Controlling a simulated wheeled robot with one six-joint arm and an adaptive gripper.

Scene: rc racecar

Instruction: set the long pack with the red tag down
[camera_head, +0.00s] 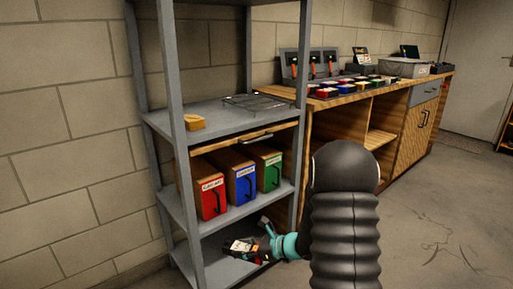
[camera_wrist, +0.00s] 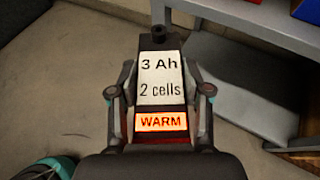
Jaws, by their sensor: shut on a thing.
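My gripper (camera_head: 262,243) is shut on a dark long pack (camera_head: 240,247), low at the bottom of the grey shelf rack. In the wrist view my gripper (camera_wrist: 160,95) has one finger on each side of the pack (camera_wrist: 160,78). Its white label reads "3 Ah" and "2 cells", and a glowing orange-red tag reads "WARM". A dark knob or terminal shows at its far end. The bottom shelf (camera_head: 215,257) lies around or under the pack in the head view. I cannot tell whether the pack touches it.
Red (camera_head: 207,187), blue (camera_head: 238,178) and green (camera_head: 266,170) boxes stand on the shelf above. An orange-yellow block (camera_head: 195,123) and a wire rack (camera_head: 258,104) are on the upper shelf. A rack post (camera_head: 192,215) stands left of my gripper. A wooden bench (camera_head: 385,115) runs along the wall.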

